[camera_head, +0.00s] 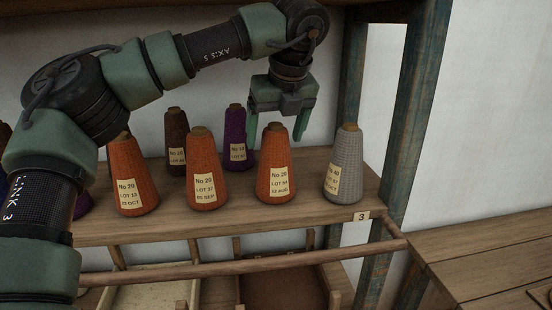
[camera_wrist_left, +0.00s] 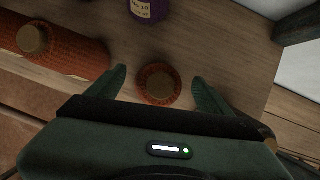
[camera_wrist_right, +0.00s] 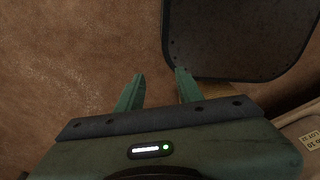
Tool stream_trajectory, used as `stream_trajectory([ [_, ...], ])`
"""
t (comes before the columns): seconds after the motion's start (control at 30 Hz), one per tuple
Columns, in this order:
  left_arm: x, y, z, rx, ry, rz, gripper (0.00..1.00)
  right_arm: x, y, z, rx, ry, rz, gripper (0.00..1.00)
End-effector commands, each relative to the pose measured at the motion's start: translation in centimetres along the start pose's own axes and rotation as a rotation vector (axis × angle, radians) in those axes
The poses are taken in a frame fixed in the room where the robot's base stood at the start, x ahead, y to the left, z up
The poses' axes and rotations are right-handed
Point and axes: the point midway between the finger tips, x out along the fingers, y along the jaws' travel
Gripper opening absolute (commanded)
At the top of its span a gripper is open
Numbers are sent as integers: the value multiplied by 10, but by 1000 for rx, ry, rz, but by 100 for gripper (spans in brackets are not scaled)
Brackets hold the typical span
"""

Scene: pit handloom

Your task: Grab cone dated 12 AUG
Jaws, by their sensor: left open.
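The orange cone labelled 12 AUG (camera_head: 276,178) stands upright on the wooden shelf, third of the orange cones from the left. My left gripper (camera_head: 275,141) points down over it, open, with one finger on each side of its top. In the left wrist view the cone's top (camera_wrist_left: 157,85) lies between the two fingertips (camera_wrist_left: 159,76), with gaps on both sides. My right gripper (camera_wrist_right: 159,75) shows only in its own wrist view, its fingers apart with nothing between them.
Orange cones dated 05 SEP (camera_head: 206,175) and apparently OCT (camera_head: 132,180) stand to the left. A grey cone (camera_head: 344,170) is close on the right. Brown (camera_head: 176,135) and purple (camera_head: 235,130) cones stand behind. A shelf post (camera_head: 420,90) rises at right. A dark panel (camera_wrist_right: 240,35) lies beyond my right gripper.

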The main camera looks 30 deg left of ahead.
Motion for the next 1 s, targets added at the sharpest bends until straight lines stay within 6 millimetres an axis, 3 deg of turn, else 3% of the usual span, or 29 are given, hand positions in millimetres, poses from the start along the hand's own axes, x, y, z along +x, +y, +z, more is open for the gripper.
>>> stream_trajectory([
  [0.03, 4, 1, 2, 2, 1, 4, 81, -13, 0, -1, -1, -1, 0, 36],
  [0.13, 18, 1, 1, 0, 2, 2, 81, -21, 1, -1, -1, -2, 1, 36],
  [0.47, 30, 0, -1, -1, 1, -1, 81, -22, 6, 4, -5, -9, 7, 36],
  [0.57, 30, 0, -1, -1, 1, -1, 58, -22, 8, 6, -6, -12, 9, 36],
  [0.77, 30, 0, -1, -1, 0, -1, 3, -22, 10, 7, -7, -14, 11, 36],
  [1.0, 29, 0, -1, -2, 0, -1, 0, -22, 10, 7, -7, -14, 11, 36],
])
